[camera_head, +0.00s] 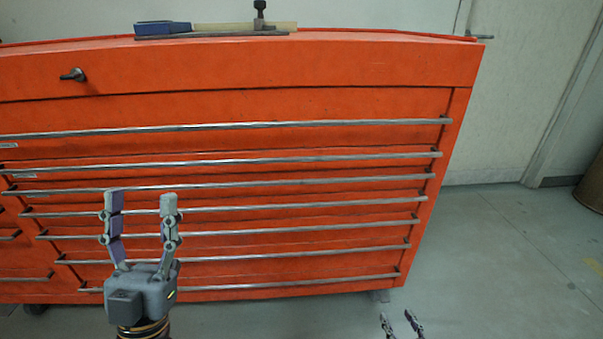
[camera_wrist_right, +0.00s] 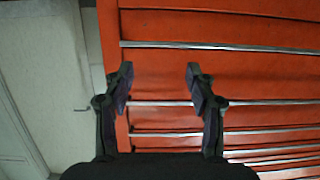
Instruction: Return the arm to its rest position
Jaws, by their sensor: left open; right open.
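My left gripper (camera_head: 141,203) points up in front of the red drawer cabinet (camera_head: 270,107) in the head view. Its two fingers are spread apart with nothing between them. The rest of the right arm is hidden below the head view.
A black knob (camera_head: 73,75) sticks out of the cabinet front. Grey floor (camera_head: 490,260) is clear to the right, and a brown round object (camera_head: 592,185) stands at the right edge.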

